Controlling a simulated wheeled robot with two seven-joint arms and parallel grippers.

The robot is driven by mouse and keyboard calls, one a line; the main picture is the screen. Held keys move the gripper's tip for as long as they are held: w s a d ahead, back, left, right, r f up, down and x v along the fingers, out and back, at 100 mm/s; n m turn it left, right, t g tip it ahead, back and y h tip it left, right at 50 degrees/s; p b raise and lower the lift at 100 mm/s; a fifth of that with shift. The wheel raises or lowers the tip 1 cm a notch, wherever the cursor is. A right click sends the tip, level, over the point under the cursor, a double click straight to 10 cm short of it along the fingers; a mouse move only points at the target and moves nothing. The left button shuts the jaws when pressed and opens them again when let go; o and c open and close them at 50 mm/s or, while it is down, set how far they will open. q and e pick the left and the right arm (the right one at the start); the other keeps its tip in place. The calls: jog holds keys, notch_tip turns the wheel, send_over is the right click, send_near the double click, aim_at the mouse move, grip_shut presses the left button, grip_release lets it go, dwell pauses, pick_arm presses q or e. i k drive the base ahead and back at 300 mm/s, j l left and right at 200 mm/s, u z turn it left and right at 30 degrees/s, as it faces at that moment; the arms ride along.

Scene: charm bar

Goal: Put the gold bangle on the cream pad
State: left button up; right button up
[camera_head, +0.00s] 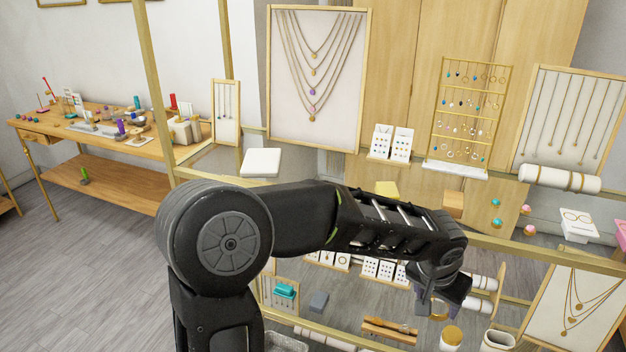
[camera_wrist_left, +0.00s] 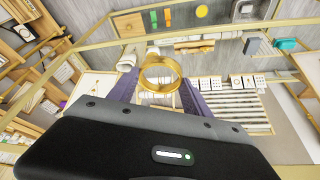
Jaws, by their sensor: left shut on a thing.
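My left gripper (camera_head: 439,302) hangs at the end of my arm at the lower right of the head view, over the glass case. In the left wrist view its two purple-grey fingers (camera_wrist_left: 160,88) are shut on the gold bangle (camera_wrist_left: 160,59), a wide shiny ring held at the fingertips. The bangle shows only in small part in the head view (camera_head: 438,316). A pale, flat square pad (camera_head: 261,162), which looks like the cream pad, lies on the counter left of the middle, well away from the gripper. My right gripper is not in view.
Necklace boards (camera_head: 318,75), an earring rack (camera_head: 468,112) and a white bangle roll (camera_head: 560,178) stand along the counter. A yellow block (camera_head: 387,188) and a wooden block (camera_head: 453,204) are beyond my arm. Brass rails (camera_head: 540,250) edge the case.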

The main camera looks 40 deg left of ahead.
aim_at(262, 158)
jog(key=k+j+z, duration=0.1)
jog(key=j+z, duration=0.2)
jog(key=k+j+z, duration=0.1)
jog(key=j+z, duration=0.15)
jog(key=k+j+z, duration=0.15)
jog(key=j+z, duration=0.15)
jog(key=k+j+z, duration=0.1)
jog(key=k+j, duration=0.5)
jog(key=j, duration=0.25)
jog(key=k+j+z, duration=0.15)
jog(key=k+j, duration=0.5)
jog(key=j, duration=0.2)
